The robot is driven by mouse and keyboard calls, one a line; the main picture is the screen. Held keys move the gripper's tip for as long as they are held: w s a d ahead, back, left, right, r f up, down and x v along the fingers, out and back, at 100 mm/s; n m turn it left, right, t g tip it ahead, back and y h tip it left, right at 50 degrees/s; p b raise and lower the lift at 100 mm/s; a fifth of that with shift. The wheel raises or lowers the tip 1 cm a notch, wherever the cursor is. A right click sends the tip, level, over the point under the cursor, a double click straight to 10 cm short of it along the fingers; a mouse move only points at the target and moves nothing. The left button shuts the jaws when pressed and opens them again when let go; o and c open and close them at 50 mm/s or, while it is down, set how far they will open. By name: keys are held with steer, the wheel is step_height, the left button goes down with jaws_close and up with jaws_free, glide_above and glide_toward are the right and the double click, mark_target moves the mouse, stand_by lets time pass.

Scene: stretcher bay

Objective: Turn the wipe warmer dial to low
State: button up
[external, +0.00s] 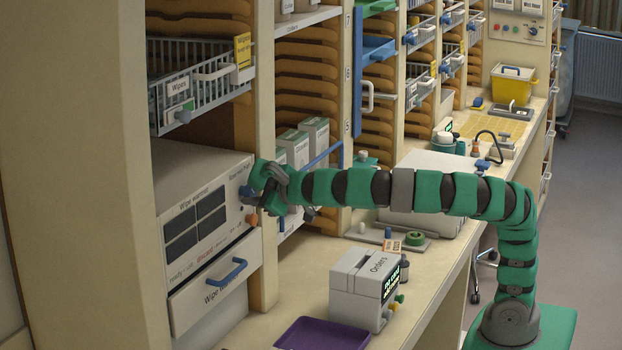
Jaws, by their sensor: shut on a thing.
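The wipe warmer (212,253) is a cream box on the left of the counter, with dark panels and a "Wipe warmer" label on its front. Its dial (246,191) shows as a small blue patch at the upper right of the front, mostly hidden by my fingers. My gripper (254,196), green and dark grey, reaches in from the right and is shut on the dial. The dial's pointer and scale marks cannot be read. A small orange knob or light (251,219) sits just below my gripper.
A drawer with a blue handle (226,272) is under the warmer's panel. A wire basket (203,82) hangs above. The grey "Orders" box (362,290) and a purple tray (322,335) stand on the counter in front. Boxes (314,140) stand behind my gripper.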

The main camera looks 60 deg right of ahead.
steer(key=o, duration=1)
steer(key=b+v, duration=0.1)
steer(key=v, duration=1.2)
steer(key=shift+s+r, duration=0.15)
steer(key=shift+s, duration=0.25)
steer(key=shift+a, duration=0.1)
